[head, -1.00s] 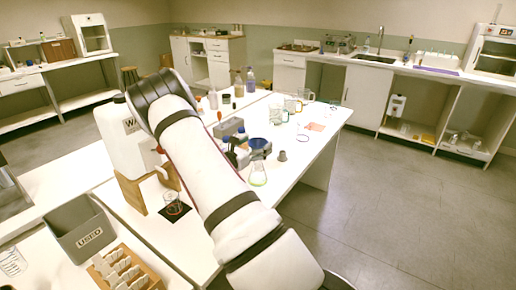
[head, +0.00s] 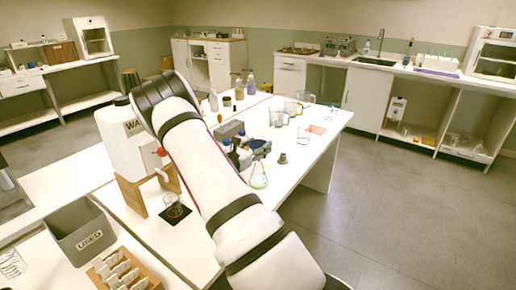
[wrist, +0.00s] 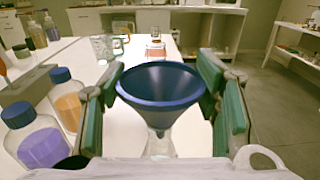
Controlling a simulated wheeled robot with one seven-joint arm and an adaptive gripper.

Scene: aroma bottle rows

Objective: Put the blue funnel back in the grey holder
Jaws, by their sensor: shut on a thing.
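The blue funnel (wrist: 160,84) is between the green pads of my gripper (wrist: 162,78) in the wrist view, upright with its wide mouth up. My gripper is shut on it. In the head view my gripper (head: 257,148) is above the conical flask with green liquid (head: 259,178), and it mostly hides the funnel. Clear glass (wrist: 160,146) shows below the funnel; I cannot tell whether the stem is still inside its neck. A grey block (head: 229,129) stands behind the gripper, and a small grey piece (head: 282,158) stands to the right. I cannot tell which is the holder.
Blue-capped bottles, one orange (wrist: 67,98) and one purple (wrist: 36,138), stand close left of my gripper. Glass beakers (head: 277,117) stand farther back. A white water container (head: 122,135) is left of my arm.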

